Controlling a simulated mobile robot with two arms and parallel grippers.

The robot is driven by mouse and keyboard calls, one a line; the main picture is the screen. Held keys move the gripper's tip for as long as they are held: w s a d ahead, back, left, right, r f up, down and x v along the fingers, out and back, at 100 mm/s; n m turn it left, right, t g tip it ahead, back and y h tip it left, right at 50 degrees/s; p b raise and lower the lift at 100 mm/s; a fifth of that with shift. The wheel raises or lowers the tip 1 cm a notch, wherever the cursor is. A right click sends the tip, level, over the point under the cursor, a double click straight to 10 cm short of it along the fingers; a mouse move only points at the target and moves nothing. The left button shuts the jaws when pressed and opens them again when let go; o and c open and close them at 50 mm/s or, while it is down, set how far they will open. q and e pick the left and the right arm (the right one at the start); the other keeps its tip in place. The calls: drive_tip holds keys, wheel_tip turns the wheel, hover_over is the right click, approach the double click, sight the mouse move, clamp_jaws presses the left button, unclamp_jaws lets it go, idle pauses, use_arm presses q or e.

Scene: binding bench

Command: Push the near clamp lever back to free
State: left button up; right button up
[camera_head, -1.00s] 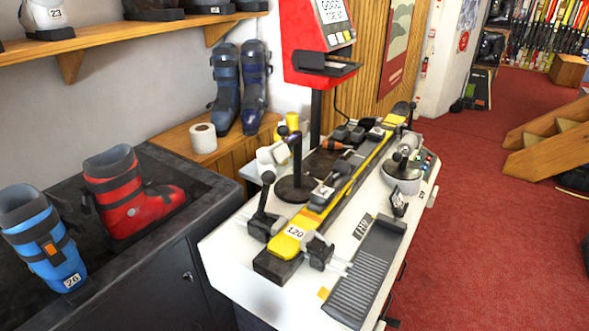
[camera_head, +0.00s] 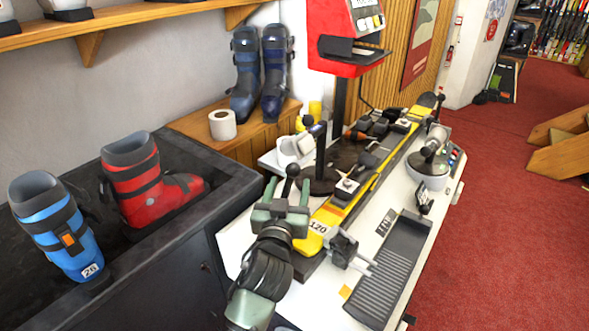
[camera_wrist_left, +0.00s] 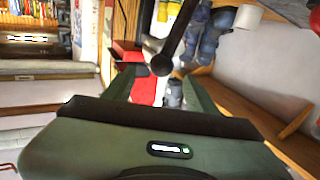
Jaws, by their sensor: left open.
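The near clamp lever (camera_head: 289,182) is black with a round knob, standing up at the near end of the yellow ski (camera_head: 322,222). My left gripper (camera_head: 283,192), green and dark, is at this lever, its fingers open on either side of it. It hides the lever's lower part and most of the clamp base. In the left wrist view the lever's black rod and ball (camera_wrist_left: 161,64) show between the green fingers (camera_wrist_left: 160,88); I cannot tell whether they touch. My right gripper is not in view.
A clamp part (camera_head: 343,248) sits right of the ski's near end, beside a ribbed grey tray (camera_head: 388,280). Red (camera_head: 150,185) and blue (camera_head: 55,225) boots stand on the dark counter at left.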

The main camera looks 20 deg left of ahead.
sight(292, 175)
use_arm(q)
drive_tip(key=w, duration=0.2)
drive_tip(key=w+p, duration=0.1)
drive_tip(key=w, duration=0.1)
drive_tip(key=w+a, duration=0.1)
drive_tip(key=w, duration=0.2)
drive_tip(key=shift+a+f, duration=0.1)
drive_tip(key=shift+c, duration=0.4)
clamp_jaws()
idle(0.9)
